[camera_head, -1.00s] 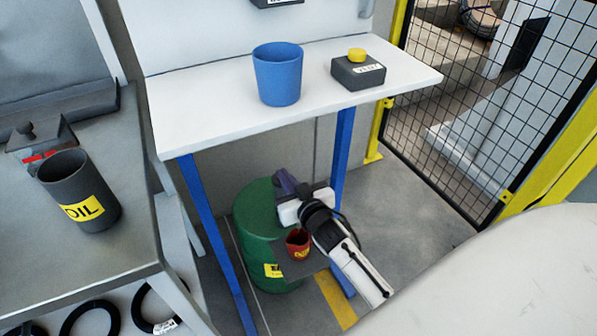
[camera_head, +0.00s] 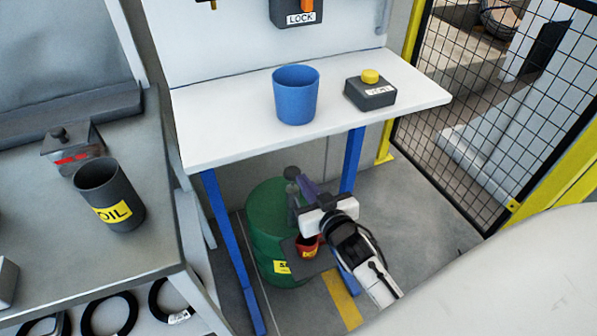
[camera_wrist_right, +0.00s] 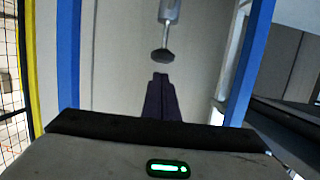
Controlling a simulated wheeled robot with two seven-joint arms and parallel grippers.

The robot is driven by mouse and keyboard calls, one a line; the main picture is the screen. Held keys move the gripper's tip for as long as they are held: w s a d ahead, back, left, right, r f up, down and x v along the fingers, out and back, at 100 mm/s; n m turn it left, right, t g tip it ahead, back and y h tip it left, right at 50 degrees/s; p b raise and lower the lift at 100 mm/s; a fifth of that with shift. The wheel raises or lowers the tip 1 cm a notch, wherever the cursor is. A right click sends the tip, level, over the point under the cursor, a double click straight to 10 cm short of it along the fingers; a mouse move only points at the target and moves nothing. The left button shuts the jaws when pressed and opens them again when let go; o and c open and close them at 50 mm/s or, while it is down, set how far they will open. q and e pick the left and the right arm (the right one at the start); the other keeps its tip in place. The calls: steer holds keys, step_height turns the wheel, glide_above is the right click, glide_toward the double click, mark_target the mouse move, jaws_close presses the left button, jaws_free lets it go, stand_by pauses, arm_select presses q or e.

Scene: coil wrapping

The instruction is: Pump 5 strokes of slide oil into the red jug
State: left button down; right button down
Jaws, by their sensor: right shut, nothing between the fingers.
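The red jug (camera_head: 309,252) with a yellow label sits on a dark ledge at the front of the green drum (camera_head: 270,232), under the white bench. It is partly hidden by my right arm. A pump with a dark knob (camera_head: 292,172) stands above the drum; much of it is hidden behind my gripper. My right gripper (camera_head: 303,181) is shut and empty, close beside the knob. In the right wrist view, the dark knob (camera_wrist_right: 163,55) on a grey rod lies just beyond the closed purple fingertips (camera_wrist_right: 160,77), apart from them in the picture. My left gripper is out of view.
The bench (camera_head: 225,120) above holds a blue cup (camera_head: 295,97) and a dark box with a yellow button (camera_head: 370,90). Blue legs (camera_head: 233,258) flank the drum. A grey cart (camera_head: 110,248) with an OIL container (camera_head: 108,198) stands left. A mesh fence (camera_head: 490,110) stands right.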

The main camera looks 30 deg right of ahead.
steer(key=shift+v, duration=2.15)
steer(key=shift+r, duration=0.1)
stand_by(0.7)
